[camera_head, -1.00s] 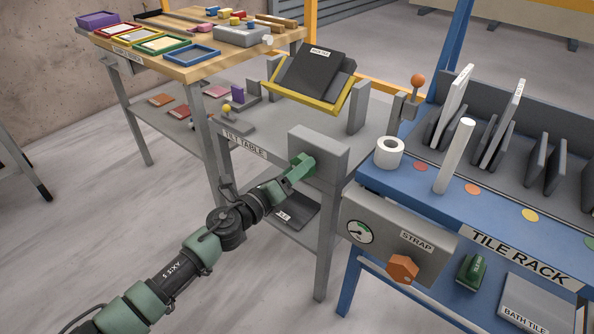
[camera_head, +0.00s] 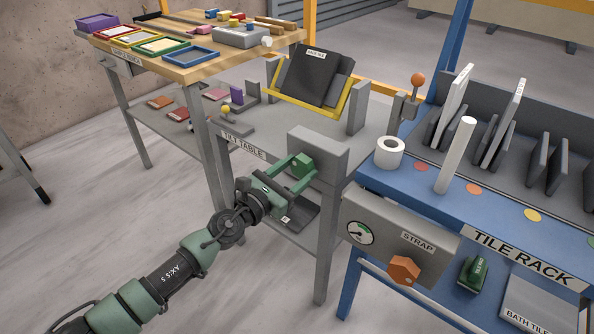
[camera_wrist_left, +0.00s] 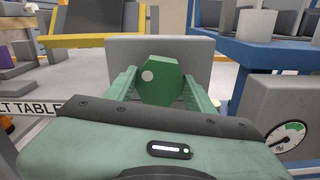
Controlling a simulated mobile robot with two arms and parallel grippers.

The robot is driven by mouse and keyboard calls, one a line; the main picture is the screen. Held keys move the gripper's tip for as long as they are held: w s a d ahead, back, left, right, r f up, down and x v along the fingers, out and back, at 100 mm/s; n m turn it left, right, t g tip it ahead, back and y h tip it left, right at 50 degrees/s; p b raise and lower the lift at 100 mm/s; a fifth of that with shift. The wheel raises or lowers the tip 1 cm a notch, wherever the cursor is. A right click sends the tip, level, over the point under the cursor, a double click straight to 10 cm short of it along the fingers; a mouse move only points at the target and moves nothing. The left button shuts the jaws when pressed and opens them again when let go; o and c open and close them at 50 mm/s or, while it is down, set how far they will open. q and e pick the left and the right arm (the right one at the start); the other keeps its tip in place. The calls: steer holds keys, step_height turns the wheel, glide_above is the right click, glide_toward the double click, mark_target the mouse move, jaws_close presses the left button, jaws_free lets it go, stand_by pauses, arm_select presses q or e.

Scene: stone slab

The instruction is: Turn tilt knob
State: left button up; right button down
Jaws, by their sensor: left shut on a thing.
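The green tilt knob (camera_head: 303,166) sits on the front of a grey block (camera_head: 330,150) at the near edge of the tilt table. My left gripper (camera_head: 298,173) is shut on the knob, one finger on each side. In the left wrist view the knob (camera_wrist_left: 162,82) is a faceted green piece with a pale round dot, between the green fingers (camera_wrist_left: 160,90). Behind the block, a yellow-edged tray (camera_head: 308,112) holds a dark tile (camera_head: 311,76) at a slant. My right gripper is not in view.
To the right stands the blue tile rack (camera_head: 470,225) with a grey strap box (camera_head: 380,222), a gauge and an orange knob (camera_head: 404,270). A white roll (camera_head: 389,152) stands on the rack. A wooden bench (camera_head: 185,65) with coloured frames is at the back left.

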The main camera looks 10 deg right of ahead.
arm_select(q)
steer(key=m, duration=0.4)
steer(key=shift+f+m, duration=0.15)
steer(key=shift+m, duration=0.25)
steer(key=m, duration=0.2)
steer(key=shift+m, duration=1.2)
steer(key=m, duration=0.2)
steer(key=shift+s+m+p, duration=0.1)
steer(key=shift+m+p, duration=0.25)
steer(key=shift+m, duration=0.05)
steer(key=m, duration=0.2)
steer(key=shift+m, duration=0.4)
steer(key=shift+f+m, duration=0.1)
steer(key=shift+m, duration=2.6)
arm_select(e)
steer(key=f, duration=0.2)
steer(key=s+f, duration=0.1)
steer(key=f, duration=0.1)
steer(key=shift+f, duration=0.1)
